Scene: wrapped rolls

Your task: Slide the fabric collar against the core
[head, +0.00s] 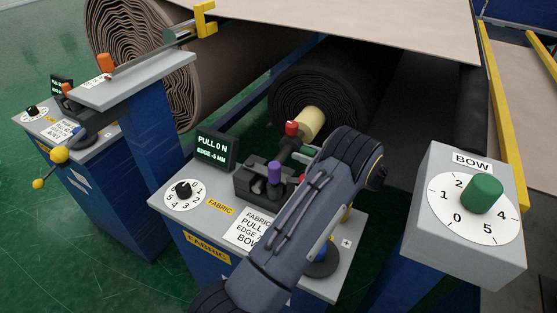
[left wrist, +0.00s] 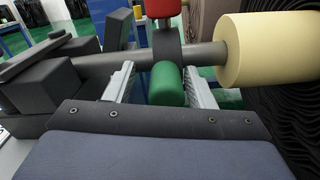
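The fabric collar (left wrist: 168,54) is a dark ring on a grey shaft (left wrist: 110,58), with a red knob on top and a green handle (left wrist: 167,84) facing me. The cream core (left wrist: 262,48) is to its right in the left wrist view, with bare shaft between them. In the head view, the core (head: 311,122) sticks out of the black fabric roll (head: 312,95). My left gripper (left wrist: 161,72) is open, one finger on each side of the green handle; contact with the right finger is unclear. In the head view my arm hides its fingers. My right gripper is not in view.
A bow dial box (head: 470,208) stands at right. A brown roll and a second console (head: 95,170) are at left.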

